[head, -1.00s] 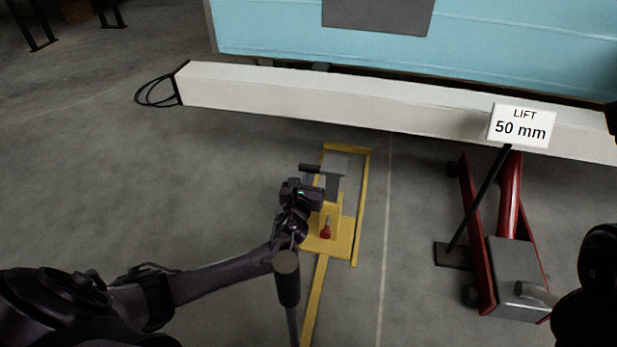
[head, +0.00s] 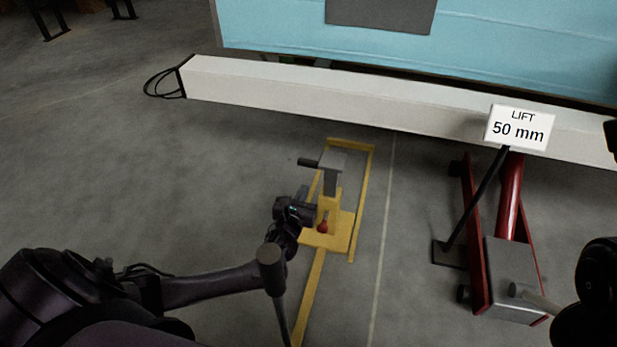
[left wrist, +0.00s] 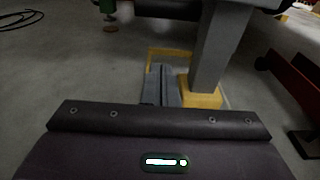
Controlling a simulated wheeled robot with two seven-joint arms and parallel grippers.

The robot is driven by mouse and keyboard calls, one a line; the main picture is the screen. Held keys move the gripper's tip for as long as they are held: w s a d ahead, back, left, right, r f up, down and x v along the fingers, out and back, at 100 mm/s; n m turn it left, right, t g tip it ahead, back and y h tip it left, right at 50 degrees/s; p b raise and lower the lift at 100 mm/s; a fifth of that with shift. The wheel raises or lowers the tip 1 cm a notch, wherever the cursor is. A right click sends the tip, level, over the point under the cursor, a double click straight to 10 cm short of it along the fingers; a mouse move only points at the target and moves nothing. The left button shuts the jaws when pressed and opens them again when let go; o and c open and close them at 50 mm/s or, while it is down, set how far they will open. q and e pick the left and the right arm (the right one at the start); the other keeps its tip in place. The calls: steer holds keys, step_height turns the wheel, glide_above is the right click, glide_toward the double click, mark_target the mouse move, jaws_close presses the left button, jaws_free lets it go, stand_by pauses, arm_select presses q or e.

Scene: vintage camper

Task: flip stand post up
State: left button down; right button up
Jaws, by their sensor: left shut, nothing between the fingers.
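The stand has a yellow base (head: 343,238) on the floor, with a red knob (head: 323,226) at its foot. Its grey post (head: 331,181) appears to stand upright from the yellow sleeve, with a grey top plate (head: 338,161) and a dark handle (head: 308,162) sticking out left. In the left wrist view the post (left wrist: 218,45) rises out of the yellow sleeve (left wrist: 203,93). My left gripper (head: 298,208) is shut and empty, just left of the stand and below the handle. Whether it touches the sleeve I cannot tell. My right gripper is not in view.
A yellow outline (head: 364,190) marks the floor around the stand. A long pale beam (head: 300,95) lies behind, under the blue camper (head: 500,50). A red jack (head: 510,200) stands right, with a "LIFT 50 mm" sign (head: 520,127).

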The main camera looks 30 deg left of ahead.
arm_select(q)
steer(key=p+v, duration=0.1)
steer(key=v, duration=0.3)
steer(key=shift+s+p, duration=0.2)
steer(key=shift+p, duration=0.2)
